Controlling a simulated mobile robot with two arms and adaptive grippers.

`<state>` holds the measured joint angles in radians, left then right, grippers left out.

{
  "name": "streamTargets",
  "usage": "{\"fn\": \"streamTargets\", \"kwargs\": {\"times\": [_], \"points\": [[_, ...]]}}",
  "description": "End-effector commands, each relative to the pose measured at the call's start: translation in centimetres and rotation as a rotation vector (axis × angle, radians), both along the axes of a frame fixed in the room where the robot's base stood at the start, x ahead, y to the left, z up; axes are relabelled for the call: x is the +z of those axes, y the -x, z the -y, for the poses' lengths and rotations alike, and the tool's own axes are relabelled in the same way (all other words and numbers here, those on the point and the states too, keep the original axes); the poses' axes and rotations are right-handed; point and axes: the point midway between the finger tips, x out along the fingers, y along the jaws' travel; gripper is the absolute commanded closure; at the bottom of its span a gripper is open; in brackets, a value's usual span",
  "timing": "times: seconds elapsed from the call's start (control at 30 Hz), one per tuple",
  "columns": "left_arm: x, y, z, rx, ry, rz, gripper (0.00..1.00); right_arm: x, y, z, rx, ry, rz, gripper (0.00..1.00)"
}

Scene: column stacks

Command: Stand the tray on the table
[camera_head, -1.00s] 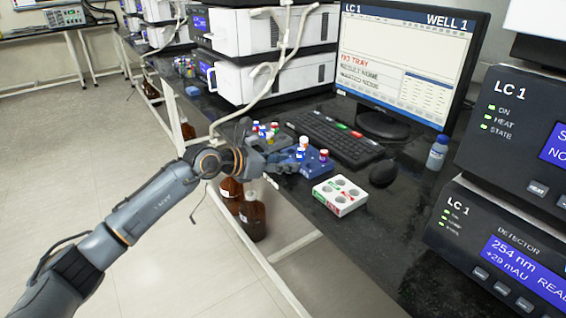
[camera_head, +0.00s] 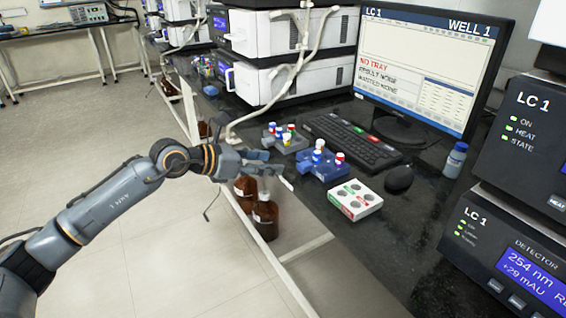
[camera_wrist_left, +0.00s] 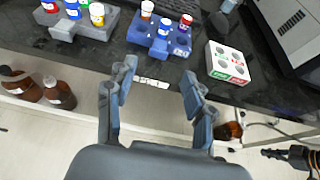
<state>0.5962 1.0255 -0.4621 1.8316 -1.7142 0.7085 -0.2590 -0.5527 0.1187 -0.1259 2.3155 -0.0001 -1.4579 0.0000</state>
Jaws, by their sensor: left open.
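A blue tray (camera_head: 328,175) stands upright and level on the black table (camera_head: 428,240), near its front edge. It holds a few vials with blue, white and red caps, and also shows in the left wrist view (camera_wrist_left: 147,37). My left gripper (camera_head: 268,162) is open and empty at the table's front edge, left of the blue tray and apart from it. In the left wrist view, its spread fingers (camera_wrist_left: 158,74) point at the table edge, with the blue tray beyond them.
A grey tray (camera_head: 271,146) with several capped vials sits left of the blue tray. A white block with round holes (camera_head: 355,211) lies to its right. Keyboard (camera_head: 350,140), mouse (camera_head: 399,179) and monitor (camera_head: 425,60) stand behind. Brown bottles (camera_head: 265,217) stand below the table edge.

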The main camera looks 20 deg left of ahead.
Motion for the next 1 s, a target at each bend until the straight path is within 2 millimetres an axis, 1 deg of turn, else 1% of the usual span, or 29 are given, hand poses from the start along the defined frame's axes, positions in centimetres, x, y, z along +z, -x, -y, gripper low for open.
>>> {"fn": "streamTargets", "kwargs": {"times": [0.03,0.1,0.23,0.3,0.37,0.47,0.5,0.53,0.57,0.6,0.63,0.67,0.7,0.77,0.8,0.87,0.9,0.97,1.0], "points": [[0.1,0.5,-0.4,0.001,-0.002,-0.002,0.47,0.0,0.0,0.0,0.000,0.000,-0.001,1.00],[0.4,0.9,-0.7,0.000,-0.001,0.000,0.47,0.0,0.0,0.0,0.000,-0.001,-0.001,1.00],[0.6,1.3,-0.9,-0.002,0.002,-0.001,0.47,0.1,0.0,-0.1,0.000,-0.001,0.001,1.00],[0.6,1.5,-0.2,-0.009,0.036,0.000,0.47,0.1,0.0,-0.1,0.000,-0.002,0.000,1.00],[0.7,1.8,1.5,-0.023,0.120,0.001,0.47,0.1,0.1,-0.1,0.000,-0.002,0.000,1.00],[1.4,2.8,5.4,-0.037,0.409,-0.005,0.47,0.1,0.1,-0.2,-0.001,-0.004,-0.002,1.00],[2.0,3.3,6.8,-0.027,0.569,-0.015,0.47,0.1,0.1,-0.2,-0.002,-0.004,-0.002,1.00],[2.5,3.7,7.5,-0.007,0.704,-0.027,0.47,0.1,0.1,-0.2,-0.002,-0.004,-0.002,1.00],[2.8,3.9,7.8,0.023,0.844,-0.045,0.47,0.1,0.1,-0.2,-0.001,-0.005,-0.002,1.00],[3.0,4.2,7.7,0.081,1.034,-0.070,0.47,0.1,0.1,-0.2,-0.001,-0.005,-0.002,1.00],[2.9,4.3,7.2,0.135,1.173,-0.094,0.47,0.2,0.1,-0.2,-0.002,-0.006,-0.002,1.00],[2.4,4.4,6.4,0.202,1.309,-0.121,0.47,0.2,0.1,-0.2,-0.002,-0.006,-0.002,1.00],[1.3,4.6,5.1,0.304,1.482,-0.160,0.47,0.2,0.2,-0.2,-0.001,-0.005,-0.003,1.00],[-1.7,5.1,2.8,0.492,1.722,-0.229,0.47,0.2,0.2,-0.2,-0.001,-0.005,-0.003,1.00],[-4.5,5.9,1.4,0.638,1.867,-0.281,0.47,0.2,0.2,-0.2,-0.001,-0.005,-0.003,1.00],[-9.6,7.9,-0.4,0.888,2.057,-0.364,0.47,0.2,0.2,-0.2,-0.001,-0.005,-0.003,1.00],[-13.2,9.7,-1.0,1.068,2.157,-0.423,0.47,0.2,0.2,-0.2,-0.002,-0.005,-0.004,1.00],[-18.3,13.1,-1.3,1.335,2.262,-0.509,0.47,0.2,0.2,-0.2,-0.002,-0.005,-0.004,1.00],[-21.3,15.6,-1.1,1.510,2.305,-0.563,0.47,0.2,0.2,-0.2,-0.002,-0.005,-0.004,1.00]]}}
